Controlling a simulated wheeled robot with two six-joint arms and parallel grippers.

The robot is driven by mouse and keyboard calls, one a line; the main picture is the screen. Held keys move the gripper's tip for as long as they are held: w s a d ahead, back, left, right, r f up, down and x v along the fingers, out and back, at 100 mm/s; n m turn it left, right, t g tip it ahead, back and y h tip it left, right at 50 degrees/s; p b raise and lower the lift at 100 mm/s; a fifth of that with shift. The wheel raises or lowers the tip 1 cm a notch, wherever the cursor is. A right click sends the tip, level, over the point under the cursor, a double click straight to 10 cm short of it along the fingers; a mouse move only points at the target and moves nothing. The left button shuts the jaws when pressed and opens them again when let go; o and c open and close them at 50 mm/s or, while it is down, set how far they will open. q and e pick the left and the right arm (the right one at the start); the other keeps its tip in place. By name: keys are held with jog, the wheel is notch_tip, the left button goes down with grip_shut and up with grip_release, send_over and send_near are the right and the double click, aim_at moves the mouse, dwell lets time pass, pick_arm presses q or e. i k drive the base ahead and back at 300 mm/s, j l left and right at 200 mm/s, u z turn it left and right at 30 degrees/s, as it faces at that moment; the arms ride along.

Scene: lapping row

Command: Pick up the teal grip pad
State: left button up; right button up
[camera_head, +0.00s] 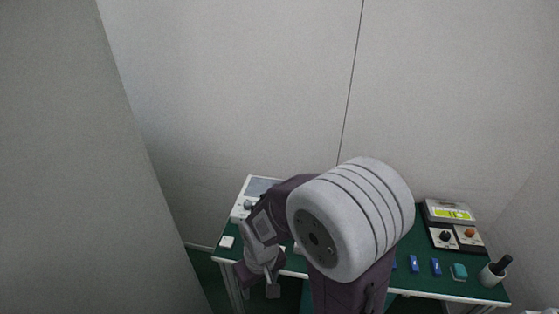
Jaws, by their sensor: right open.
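My right gripper (262,283) is over the left front part of the table, far to the left of the pad. It points down, and its jaws are open and small in the picture. My right arm's large white joint covers the middle of the table. My left gripper is not in view.
A device with a lit display (452,213) and knob boxes stand behind. A small white block (227,241) lies at the left. Walls close in behind and left.

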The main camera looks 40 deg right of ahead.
aim_at(459, 273)
jog(key=z, duration=3)
jog(key=i+l+u, duration=0.4)
jog(key=i, duration=0.15)
jog(key=i+l+u, duration=0.4)
jog(key=i+j, duration=0.1)
